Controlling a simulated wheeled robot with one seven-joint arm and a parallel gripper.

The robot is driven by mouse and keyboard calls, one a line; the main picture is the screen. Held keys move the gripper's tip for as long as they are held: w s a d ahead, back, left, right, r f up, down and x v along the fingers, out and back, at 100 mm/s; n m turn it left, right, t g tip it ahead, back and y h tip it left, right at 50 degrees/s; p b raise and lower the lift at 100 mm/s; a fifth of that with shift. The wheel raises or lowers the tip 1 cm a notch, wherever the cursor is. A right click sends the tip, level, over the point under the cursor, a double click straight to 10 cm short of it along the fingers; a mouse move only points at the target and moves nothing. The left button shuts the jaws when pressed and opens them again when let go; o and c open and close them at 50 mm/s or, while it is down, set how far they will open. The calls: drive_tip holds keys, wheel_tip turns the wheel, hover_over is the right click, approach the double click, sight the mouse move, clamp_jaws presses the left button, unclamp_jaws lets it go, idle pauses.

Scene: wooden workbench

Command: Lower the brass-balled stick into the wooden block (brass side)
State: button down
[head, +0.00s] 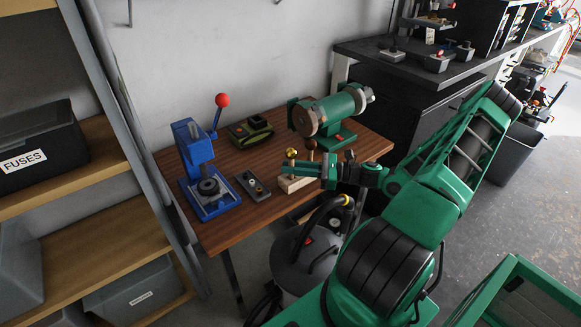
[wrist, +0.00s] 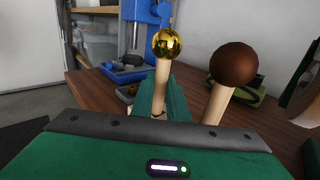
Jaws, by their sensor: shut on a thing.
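The stick with the shiny brass ball (head: 291,153) is upright at the tip of my gripper (head: 302,168), which is shut on it. In the wrist view the brass ball (wrist: 167,43) tops a pale stick with a slight lean, against a green finger. The pale wooden block (head: 292,184) lies on the bench just below my gripper. A second stick with a brown ball (head: 311,144) stands just right of and behind the brass one; it is large at right in the wrist view (wrist: 232,64). The lower ends of both sticks are hidden, so I cannot tell how deep the brass one sits.
A grey box with buttons (head: 253,187) and a blue press with a red-knobbed lever (head: 200,165) stand to the left. A green bench grinder (head: 330,112) and an olive-green item (head: 250,131) are behind. Bare bench top (head: 232,222) shows at the front left.

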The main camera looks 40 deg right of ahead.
drive_tip(key=c, duration=1.6)
unclamp_jaws()
drive_tip(key=shift+c, duration=0.2)
drive_tip(key=v, duration=1)
drive_tip(key=shift+s+d, duration=0.25)
drive_tip(key=shift+d, duration=0.05)
drive_tip(key=s+a+n+g+h, duration=0.45)
drive_tip(key=a+n+g, duration=0.35)
drive_tip(key=n+g, duration=0.25)
drive_tip(key=s+a+r+n+g+h, duration=0.2)
drive_tip(key=s+r+n+h, duration=0.6)
drive_tip(key=s+r, duration=0.8)
wheel_tip(320, 180, up, 3)
drive_tip(key=shift+s+a+n, duration=0.25)
drive_tip(key=shift+a+n, duration=0.15)
drive_tip(key=shift+n, duration=0.45)
